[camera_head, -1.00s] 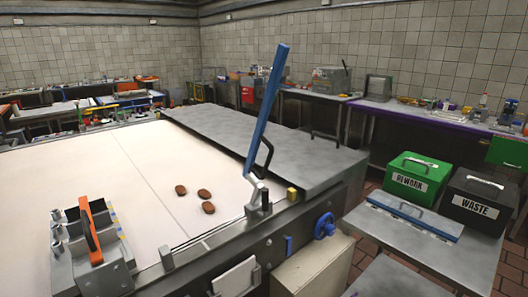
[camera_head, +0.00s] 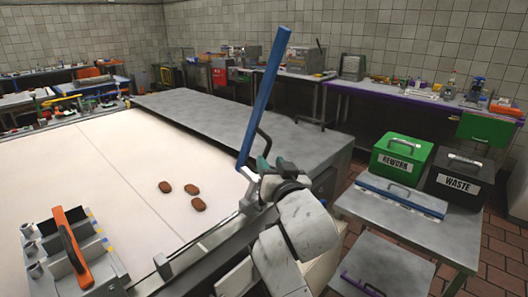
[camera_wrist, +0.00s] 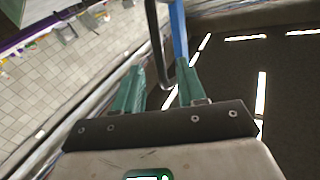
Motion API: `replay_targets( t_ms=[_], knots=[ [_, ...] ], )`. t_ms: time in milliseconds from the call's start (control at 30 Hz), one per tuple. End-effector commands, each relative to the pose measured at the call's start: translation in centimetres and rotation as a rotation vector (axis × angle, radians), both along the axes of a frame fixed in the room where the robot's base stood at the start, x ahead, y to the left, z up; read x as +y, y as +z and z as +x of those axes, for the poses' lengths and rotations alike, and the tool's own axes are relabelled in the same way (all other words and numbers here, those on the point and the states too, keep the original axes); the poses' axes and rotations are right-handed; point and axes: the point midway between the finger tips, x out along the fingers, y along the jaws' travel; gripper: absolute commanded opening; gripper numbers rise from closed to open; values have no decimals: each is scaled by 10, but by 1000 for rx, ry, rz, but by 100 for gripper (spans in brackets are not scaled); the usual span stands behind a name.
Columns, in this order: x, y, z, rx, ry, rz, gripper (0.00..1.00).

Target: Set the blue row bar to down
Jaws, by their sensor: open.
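The blue row bar (camera_head: 264,95) stands up steeply, tilted to the right at its top, from a metal pivot at the edge of the conveyor table. A black loop handle (camera_head: 265,143) sits on its right side near the foot. My gripper (camera_head: 268,167) is beside the lower end of the bar, by this handle. In the wrist view, the two green fingers of my gripper (camera_wrist: 160,84) are open. The black handle (camera_wrist: 156,40) runs down between them as seen there, and the blue bar (camera_wrist: 179,34) lies behind the right finger. I cannot tell whether the fingers touch the handle.
A pale conveyor surface (camera_head: 110,190) with three brown biscuits (camera_head: 192,190) lies left. A grey cover plate (camera_head: 220,115) lies behind the bar. A metal fixture with an orange handle (camera_head: 70,245) is front left. Green REWORK (camera_head: 402,158) and black WASTE (camera_head: 459,178) boxes stand right.

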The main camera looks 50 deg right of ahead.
Motion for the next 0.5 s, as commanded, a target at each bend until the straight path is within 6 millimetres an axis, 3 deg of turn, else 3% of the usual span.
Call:
replay_targets(
  t_ms=[233,500],
  knots=[
    [-21,1,36,2,-1,0,40],
    [-30,0,52,2,0,1,40]
  ],
)
